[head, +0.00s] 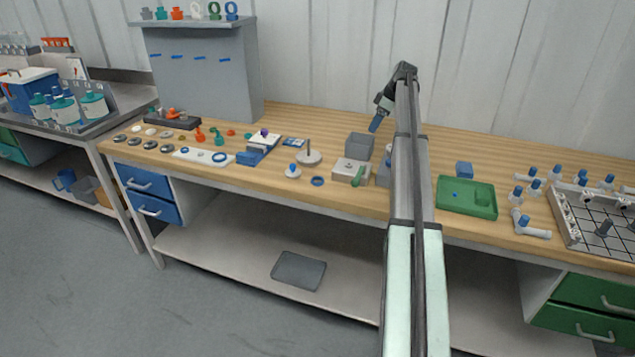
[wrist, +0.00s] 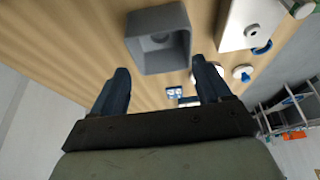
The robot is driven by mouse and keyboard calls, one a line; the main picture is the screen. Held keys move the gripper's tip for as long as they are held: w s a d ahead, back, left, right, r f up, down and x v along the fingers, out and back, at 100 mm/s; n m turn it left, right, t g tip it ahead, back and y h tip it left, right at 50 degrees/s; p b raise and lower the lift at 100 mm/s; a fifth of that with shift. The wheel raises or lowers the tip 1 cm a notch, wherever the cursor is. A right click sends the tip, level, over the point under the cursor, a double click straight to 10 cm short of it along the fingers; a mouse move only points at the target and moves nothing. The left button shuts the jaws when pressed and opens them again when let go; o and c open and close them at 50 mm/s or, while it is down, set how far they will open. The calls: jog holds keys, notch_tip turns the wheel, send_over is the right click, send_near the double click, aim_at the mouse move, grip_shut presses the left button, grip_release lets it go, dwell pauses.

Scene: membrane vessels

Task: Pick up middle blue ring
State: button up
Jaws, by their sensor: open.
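Several blue rings show. One blue ring (head: 317,181) lies flat on the wooden bench near its front edge, between a white disc with a blue knob (head: 292,171) and a pale block with a green handle (head: 350,171). Another blue ring (head: 219,157) lies on a white plate (head: 190,153), and a third blue ring (head: 231,11) stands on the high shelf. I cannot tell for sure which is the middle one. My gripper (head: 376,124) is open and empty above the bench, behind a grey box. The wrist view shows its two blue fingers (wrist: 162,85) apart, with a blue ring (wrist: 262,48) off to the right.
The open grey box (wrist: 158,40) stands close to my gripper and also shows in the head view (head: 359,146). A disc with an upright post (head: 309,157) and a blue block (head: 259,148) stand left. A green tray (head: 451,207) lies right.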

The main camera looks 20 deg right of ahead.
jog(key=w+a+r+n, duration=0.1)
jog(key=w+a, duration=0.2)
jog(key=a, duration=0.3)
jog(key=w+a+r+n, duration=0.1)
jog(key=w+a, duration=0.1)
jog(key=a, duration=0.5)
jog(key=s+a+n+g+h, duration=0.15)
jog(key=s+a, duration=0.25)
jog(key=a, duration=1.2)
jog(key=s+d+n+g+h, duration=0.2)
jog(key=s+n, duration=0.4)
jog(key=s, duration=0.1)
jog(key=f, duration=1.4)
jog(key=shift+s+f, duration=0.1)
jog(key=shift+s, duration=0.2)
jog(key=c, duration=1.1)
